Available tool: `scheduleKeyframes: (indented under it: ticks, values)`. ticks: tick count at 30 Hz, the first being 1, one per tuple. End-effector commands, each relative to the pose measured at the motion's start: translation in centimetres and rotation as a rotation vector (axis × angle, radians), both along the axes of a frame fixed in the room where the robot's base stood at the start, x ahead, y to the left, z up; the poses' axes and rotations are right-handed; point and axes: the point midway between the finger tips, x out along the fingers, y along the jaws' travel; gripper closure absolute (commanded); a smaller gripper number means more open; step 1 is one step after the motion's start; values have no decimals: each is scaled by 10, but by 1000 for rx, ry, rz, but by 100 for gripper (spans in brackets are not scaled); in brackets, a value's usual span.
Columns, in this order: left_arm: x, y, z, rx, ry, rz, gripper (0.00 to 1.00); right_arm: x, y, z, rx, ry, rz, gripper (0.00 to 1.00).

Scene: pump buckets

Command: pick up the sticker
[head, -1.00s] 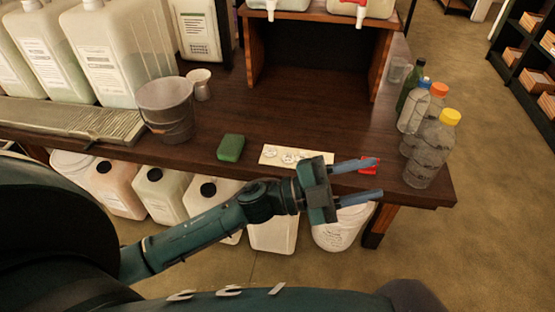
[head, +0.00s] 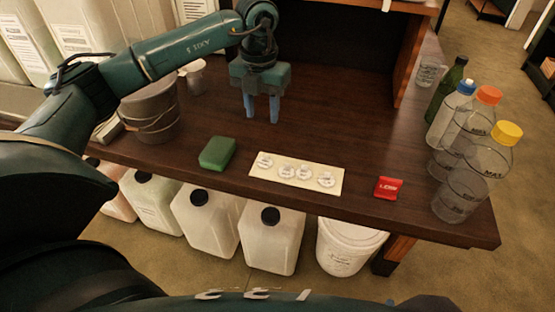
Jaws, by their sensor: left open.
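A cream sheet (head: 330,189) with several round white stickers lies flat near the front edge of the dark wooden table. The stickers, such as the one at the sheet's right end (head: 326,179), carry small print that I cannot read. My left gripper (head: 261,118) points down behind the sheet, towards its left end. Its two blue-grey fingers are apart with nothing between them. It is clear of the sheet; its exact height over the table is hard to tell. My right gripper is not in view.
A green sponge (head: 217,154) lies left of the sheet, a red item (head: 388,187) right of it. Clear bottles, one with a yellow cap (head: 472,178), crowd the right end. A grey bucket (head: 151,112) stands at left. The table's middle is clear.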

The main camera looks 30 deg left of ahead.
Motion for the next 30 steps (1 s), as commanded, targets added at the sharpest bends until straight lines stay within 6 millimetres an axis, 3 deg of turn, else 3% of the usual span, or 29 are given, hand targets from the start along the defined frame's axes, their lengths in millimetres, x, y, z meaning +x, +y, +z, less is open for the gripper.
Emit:
scheduleKeyframes:
  ticks: [5,15,23,30]
  values:
    - [0,4,-16,14,1,8,59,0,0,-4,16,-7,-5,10]
    - [0,3,-75,11,2,4,59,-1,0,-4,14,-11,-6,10]
    - [1,1,-95,10,1,4,59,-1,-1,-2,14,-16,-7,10]
    - [3,0,-130,10,1,5,59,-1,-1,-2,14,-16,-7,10]
